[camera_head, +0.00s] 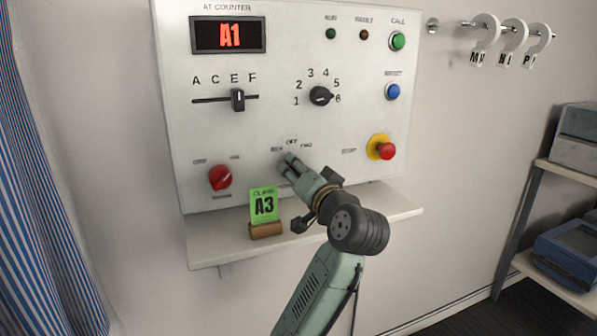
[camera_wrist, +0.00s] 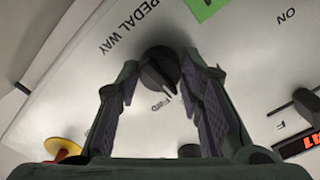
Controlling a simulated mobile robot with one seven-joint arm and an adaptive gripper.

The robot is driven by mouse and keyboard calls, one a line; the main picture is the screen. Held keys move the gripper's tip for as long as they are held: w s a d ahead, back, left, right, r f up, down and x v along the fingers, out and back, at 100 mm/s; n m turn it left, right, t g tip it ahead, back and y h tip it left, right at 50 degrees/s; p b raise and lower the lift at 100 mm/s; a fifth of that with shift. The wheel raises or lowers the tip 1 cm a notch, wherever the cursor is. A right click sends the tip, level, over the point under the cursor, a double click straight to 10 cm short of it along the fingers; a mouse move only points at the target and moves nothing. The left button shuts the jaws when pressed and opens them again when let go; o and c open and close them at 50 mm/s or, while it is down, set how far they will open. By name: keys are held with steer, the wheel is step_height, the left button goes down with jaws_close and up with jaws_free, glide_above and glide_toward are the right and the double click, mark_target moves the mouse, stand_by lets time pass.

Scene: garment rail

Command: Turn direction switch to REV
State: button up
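The direction switch is a round black knob with a pale pointer line, seen in the wrist view (camera_wrist: 158,66) with "PEDAL WAY" printed beside it. Its pointer is toward the FWD side; whether it sits exactly on FWD is unclear. My gripper (camera_wrist: 162,72) is at the panel with a finger on each side of the knob. The fingers are spread; narrow gaps seem to remain, but contact is hard to judge. In the head view my gripper (camera_head: 287,163) hides the knob below the REV, OFF and FWD labels (camera_head: 292,143).
The control panel (camera_head: 255,120) also carries a red rotary switch (camera_head: 220,177), a slider (camera_head: 238,99), a numbered knob (camera_head: 320,96) and a red stop button (camera_head: 386,151).

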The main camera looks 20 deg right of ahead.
steer(key=c, duration=0.6)
steer(key=shift+n+b, duration=0.95)
steer(key=shift+n, duration=3.05)
steer(key=o, duration=1.1)
steer(key=shift+o, duration=0.2)
